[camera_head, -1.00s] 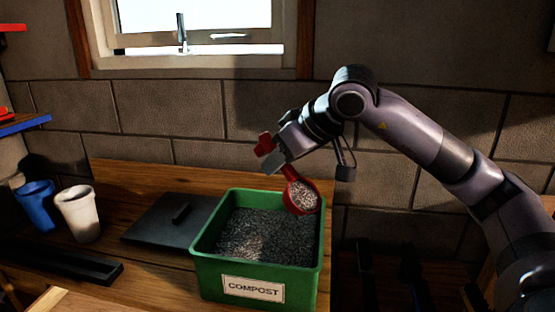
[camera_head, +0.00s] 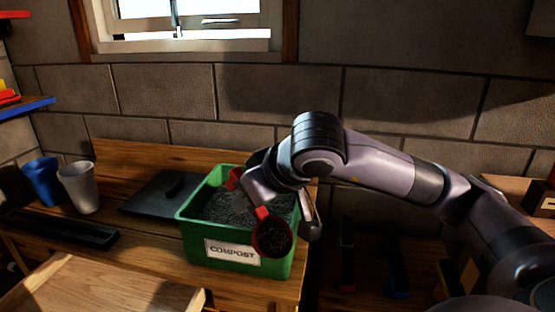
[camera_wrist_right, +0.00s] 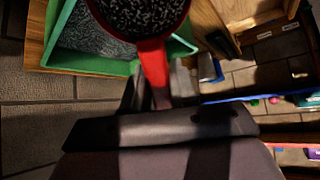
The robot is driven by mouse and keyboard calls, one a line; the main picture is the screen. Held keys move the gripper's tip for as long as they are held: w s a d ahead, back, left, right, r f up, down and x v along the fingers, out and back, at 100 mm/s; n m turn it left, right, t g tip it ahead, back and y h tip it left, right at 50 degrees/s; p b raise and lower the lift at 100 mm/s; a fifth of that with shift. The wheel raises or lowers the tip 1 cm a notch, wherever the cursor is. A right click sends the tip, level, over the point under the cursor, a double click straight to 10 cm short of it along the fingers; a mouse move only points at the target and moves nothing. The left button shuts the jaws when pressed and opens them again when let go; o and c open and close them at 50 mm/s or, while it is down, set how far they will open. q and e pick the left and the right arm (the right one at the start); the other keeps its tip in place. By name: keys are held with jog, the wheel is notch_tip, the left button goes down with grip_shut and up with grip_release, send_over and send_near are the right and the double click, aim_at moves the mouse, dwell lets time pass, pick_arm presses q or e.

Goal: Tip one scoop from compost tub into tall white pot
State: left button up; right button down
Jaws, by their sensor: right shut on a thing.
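My right gripper (camera_head: 250,195) is shut on the handle of a red scoop (camera_head: 262,214), held over the front right part of the green compost tub (camera_head: 192,243). In the right wrist view the red scoop (camera_wrist_right: 153,62) holds dark speckled compost (camera_wrist_right: 145,14). The tub carries a COMPOST label and has grey compost inside, partly hidden by my arm. The white pot (camera_head: 79,188) stands upright on the bench at the left, well apart from the scoop. My left gripper is not in view.
A blue pot (camera_head: 42,182) stands just left of the white pot. A dark flat lid (camera_head: 150,196) lies between the white pot and the tub. A black tray (camera_head: 65,232) lies in front of the pots. A wooden board (camera_head: 105,288) is at the front.

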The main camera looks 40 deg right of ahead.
jog(key=s+a+f, duration=0.1)
jog(key=a+f, duration=0.5)
jog(key=a, duration=0.4)
jog(key=s+a+f+m, duration=0.1)
jog(key=s+a+f, duration=0.1)
jog(key=a+f, duration=0.5)
jog(key=a, duration=0.3)
jog(key=shift+a, duration=0.2)
jog(key=shift+w+d+f+h, duration=0.1)
jog(key=shift+d+f+h, duration=0.15)
jog(key=shift+h, duration=0.15)
